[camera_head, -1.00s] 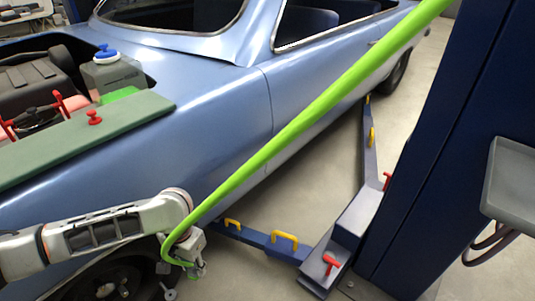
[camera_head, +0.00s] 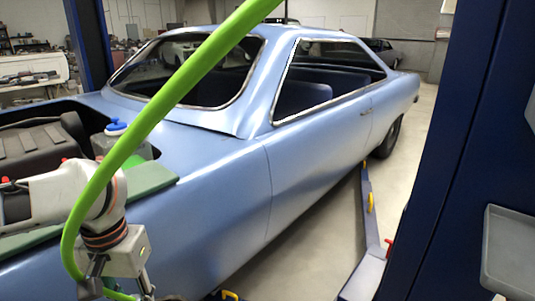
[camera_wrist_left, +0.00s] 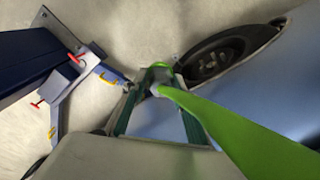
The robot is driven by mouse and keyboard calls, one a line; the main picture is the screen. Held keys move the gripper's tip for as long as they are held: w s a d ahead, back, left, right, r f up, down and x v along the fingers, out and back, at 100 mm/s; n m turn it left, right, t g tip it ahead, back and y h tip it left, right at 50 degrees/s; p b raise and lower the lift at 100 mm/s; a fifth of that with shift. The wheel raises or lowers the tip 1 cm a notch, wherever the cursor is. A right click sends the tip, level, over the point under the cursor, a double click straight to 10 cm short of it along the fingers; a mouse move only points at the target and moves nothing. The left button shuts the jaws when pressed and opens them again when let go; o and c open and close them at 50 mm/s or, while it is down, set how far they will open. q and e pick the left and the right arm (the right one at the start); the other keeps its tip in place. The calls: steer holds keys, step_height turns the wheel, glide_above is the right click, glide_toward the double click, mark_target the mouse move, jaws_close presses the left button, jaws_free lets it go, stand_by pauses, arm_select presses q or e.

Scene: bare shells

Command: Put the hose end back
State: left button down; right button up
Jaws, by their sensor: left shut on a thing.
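A bright green hose (camera_head: 190,72) runs from the top of the head view down to the lower left, in front of the blue car. My left gripper (camera_head: 118,291) is low at the left and partly cut off by the frame's bottom edge. It is shut on the hose near its lower end. In the left wrist view, the hose (camera_wrist_left: 235,132) passes from the fingers (camera_wrist_left: 157,78) to the lower right. The very end of the hose is mostly hidden by the fingers. No holder for the hose is clearly visible. My right gripper is out of view.
The blue car (camera_head: 215,195) fills the middle, its engine bay open at the left. A dark blue lift post (camera_head: 455,150) stands at the right with a grey tray (camera_head: 510,258). Lift arms (camera_wrist_left: 58,105) lie over the floor.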

arm_select(q)
steer(key=r+p, duration=0.2)
steer(key=s+r+p, duration=0.1)
steer(key=r+p, duration=0.4)
steer(key=shift+s+r+p, duration=0.3)
steer(key=shift+r+p, duration=0.05)
steer(key=p, duration=0.2)
steer(key=shift+s+p, duration=0.35)
steer(key=shift+s, duration=0.05)
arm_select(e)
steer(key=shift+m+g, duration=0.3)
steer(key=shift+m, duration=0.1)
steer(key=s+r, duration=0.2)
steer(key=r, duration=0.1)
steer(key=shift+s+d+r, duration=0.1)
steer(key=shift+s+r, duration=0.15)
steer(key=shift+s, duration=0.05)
arm_select(q)
steer(key=shift+f, duration=0.1)
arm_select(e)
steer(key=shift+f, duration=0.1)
arm_select(q)
steer(key=shift+f, duration=0.1)
